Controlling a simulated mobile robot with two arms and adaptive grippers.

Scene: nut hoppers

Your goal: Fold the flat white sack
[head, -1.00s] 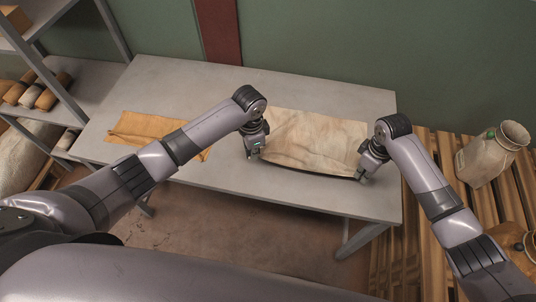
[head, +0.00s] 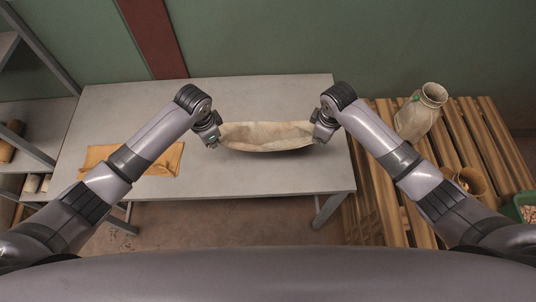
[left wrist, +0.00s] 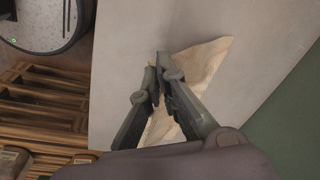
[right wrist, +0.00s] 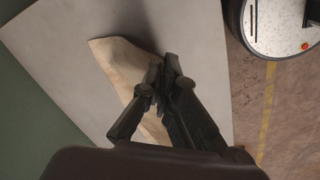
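The off-white sack (head: 266,137) is on the grey table, stretched between my two grippers as a narrow band with a sagging front edge. It also shows in the left wrist view (left wrist: 203,62) and in the right wrist view (right wrist: 118,62). My left gripper (head: 214,142) is shut on its left end. My right gripper (head: 319,138) is shut on its right end. The fingers hide the pinched edges. I cannot tell how much of the sack still touches the table.
A folded orange-tan cloth (head: 168,161) lies on the table (head: 258,180) at left, partly behind my left arm. A slatted wooden pallet (head: 480,128) at right bears an upright sack (head: 418,115) and a brown container (head: 470,181). A green bin (head: 526,207) stands at far right.

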